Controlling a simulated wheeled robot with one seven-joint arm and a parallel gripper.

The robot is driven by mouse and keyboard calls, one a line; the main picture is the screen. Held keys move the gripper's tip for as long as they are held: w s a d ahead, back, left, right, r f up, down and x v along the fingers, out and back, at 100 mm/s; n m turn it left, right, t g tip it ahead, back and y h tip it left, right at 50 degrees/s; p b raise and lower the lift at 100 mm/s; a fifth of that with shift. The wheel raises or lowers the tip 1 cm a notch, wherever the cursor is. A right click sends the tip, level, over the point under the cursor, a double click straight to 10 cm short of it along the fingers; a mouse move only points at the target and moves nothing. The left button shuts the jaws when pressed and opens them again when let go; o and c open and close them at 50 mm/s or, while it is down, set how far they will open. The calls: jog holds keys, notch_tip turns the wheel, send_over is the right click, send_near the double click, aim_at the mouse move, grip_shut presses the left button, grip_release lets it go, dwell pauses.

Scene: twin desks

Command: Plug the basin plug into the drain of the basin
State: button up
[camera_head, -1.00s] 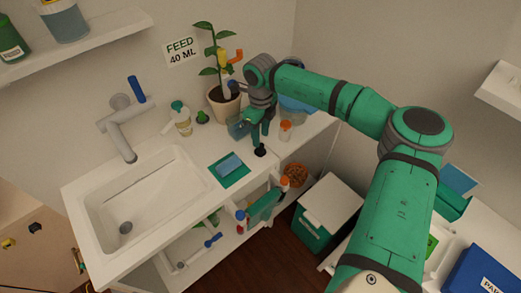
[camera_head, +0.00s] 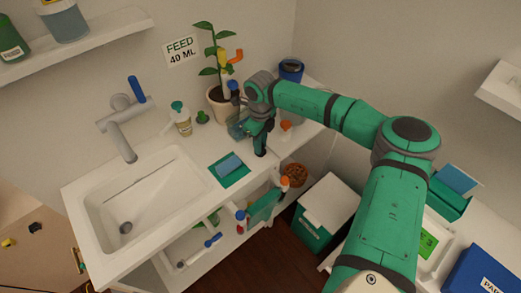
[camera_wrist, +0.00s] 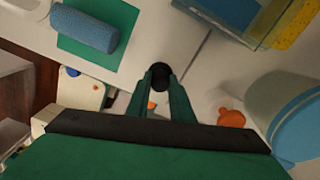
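The black basin plug (camera_wrist: 160,73) is at my fingertips in the wrist view, over the white counter. In the head view my gripper (camera_head: 261,150) points down at the counter's right part and mostly hides the plug. My fingers (camera_wrist: 163,78) are close together at the plug; whether they press on it is unclear. The white basin (camera_head: 160,192) is at the left in the head view. Its dark round drain (camera_head: 125,228) is uncovered near the basin's front left.
A blue sponge (camera_head: 229,163) lies on a green mat (camera_head: 232,178) between basin and gripper. A blue container (camera_head: 291,70) is behind my arm.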

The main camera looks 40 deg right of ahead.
jog(key=shift+r, duration=0.15)
grip_shut()
jog(key=shift+r, duration=2.85)
jog(key=shift+s, duration=0.1)
